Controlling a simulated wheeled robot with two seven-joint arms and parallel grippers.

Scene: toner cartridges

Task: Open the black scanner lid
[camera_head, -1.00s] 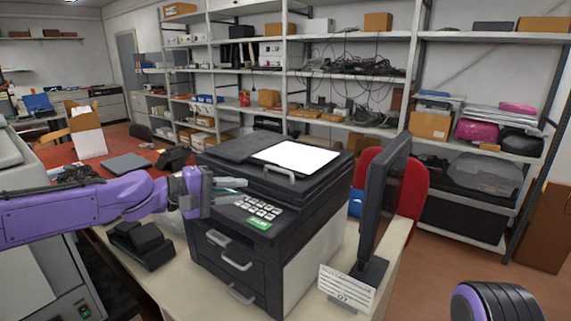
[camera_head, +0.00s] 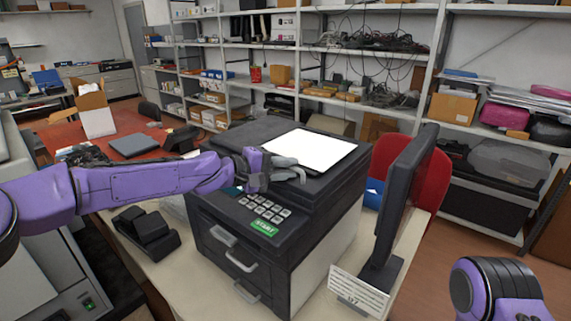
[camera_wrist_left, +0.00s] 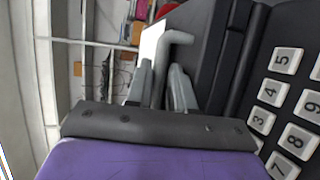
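The black scanner lid (camera_head: 262,133) lies shut and flat on top of the black copier (camera_head: 314,222). A white sheet (camera_head: 313,150) shows on the lid's top. A light grey handle (camera_wrist_left: 178,37) sits at the lid's front edge. My left gripper (camera_head: 287,170) is at this handle, level with the lid front and above the keypad (camera_head: 265,208). In the left wrist view my left gripper's fingers (camera_wrist_left: 162,88) are open with a gap between them, and the handle reaches into that gap. Whether a finger touches it I cannot tell. My right gripper is out of view.
A monitor (camera_head: 400,205) stands close to the copier's right side, with a small sign (camera_head: 358,292) before it. A black desk device (camera_head: 147,232) sits left of the copier on the table. Shelves and a red chair (camera_head: 432,178) are behind.

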